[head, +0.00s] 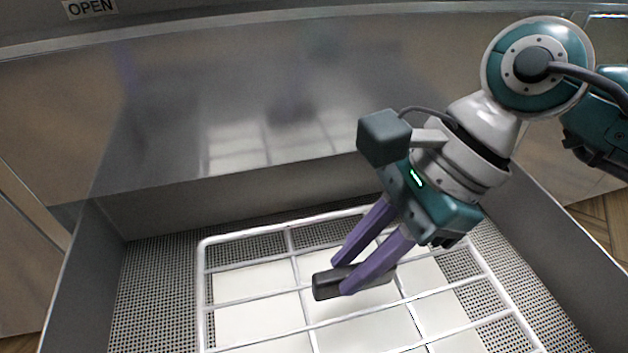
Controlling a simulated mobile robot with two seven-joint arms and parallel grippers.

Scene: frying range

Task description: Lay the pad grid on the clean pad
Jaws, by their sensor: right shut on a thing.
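The pad grid (306,301), a white wire frame with crossing bars, spans the middle of the basin in the head view. Its front edge runs out of the picture. The clean pad (252,283), a white sheet, shows below the grid's bars. I cannot tell whether the grid touches it. The fingers and the handle hide part of the grid's bars. My left gripper is not in view.
The pad lies on a perforated metal floor (150,290) inside a steel basin with a raised right wall (560,240) and left wall (85,265). A shiny steel back panel (250,120) reflects the grid. A sign reading OPEN (90,8) is at upper left.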

